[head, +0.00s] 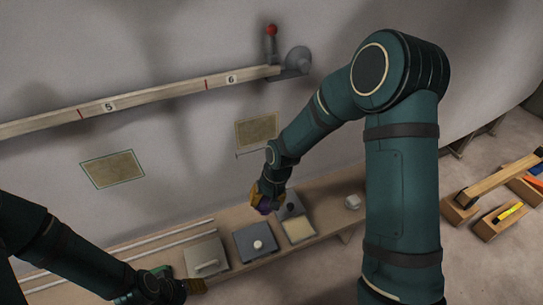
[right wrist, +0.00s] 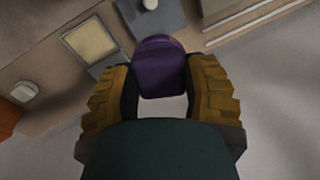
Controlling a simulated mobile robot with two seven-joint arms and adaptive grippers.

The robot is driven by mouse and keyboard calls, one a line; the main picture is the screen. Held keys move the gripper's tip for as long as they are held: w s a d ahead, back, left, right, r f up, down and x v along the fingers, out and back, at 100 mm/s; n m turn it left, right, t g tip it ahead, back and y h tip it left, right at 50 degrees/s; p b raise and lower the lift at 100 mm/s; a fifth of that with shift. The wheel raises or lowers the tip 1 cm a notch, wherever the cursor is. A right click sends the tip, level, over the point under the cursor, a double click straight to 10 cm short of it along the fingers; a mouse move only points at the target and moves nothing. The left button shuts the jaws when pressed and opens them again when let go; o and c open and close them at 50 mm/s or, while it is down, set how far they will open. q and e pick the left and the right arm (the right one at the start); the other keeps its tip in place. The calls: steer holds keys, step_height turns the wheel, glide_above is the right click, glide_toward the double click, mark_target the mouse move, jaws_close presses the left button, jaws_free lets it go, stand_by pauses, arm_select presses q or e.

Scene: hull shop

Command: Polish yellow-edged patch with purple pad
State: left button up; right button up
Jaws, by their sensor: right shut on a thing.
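My right gripper (head: 263,203) is shut on the purple pad (right wrist: 158,68), which sits between its two ochre fingers in the right wrist view. In the head view only a little of the pad (head: 264,210) shows, held above the bench. A tan patch with a thin yellowish edge (head: 257,132) is on the grey hull wall, above and apart from the gripper; my right forearm passes close to its right side. A green-edged patch (head: 112,170) is farther left on the wall. My left gripper (head: 195,286) is low over the bench's front; its finger opening is unclear.
The bench (head: 325,190) bears a grey block with a handle (head: 206,258), a dark plate with a white knob (head: 256,243), a pale square tray (head: 298,230) and a small white block (head: 352,202). A numbered rail (head: 160,94) crosses the wall. A wooden toolbox (head: 495,180) stands right.

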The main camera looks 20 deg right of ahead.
steer(key=w+f+m+t+y+b, duration=0.1)
steer(key=w+m+t+y+b, duration=0.2)
steer(key=w+m+t, duration=0.6)
steer(key=w+d+r+m+t+h, duration=0.2)
steer(key=w+d+t, duration=0.1)
steer(key=w+t, duration=0.1)
steer(key=w+d+r+m+t+h+b, duration=0.1)
steer(key=w+d+r+m+t+h, duration=0.1)
steer(key=w, duration=0.5)
steer(key=shift+d+r+m+t+h, duration=0.4)
steer(key=shift+d+t, duration=0.15)
steer(key=shift+t, duration=0.35)
steer(key=o, duration=0.4)
steer(key=c, duration=0.4)
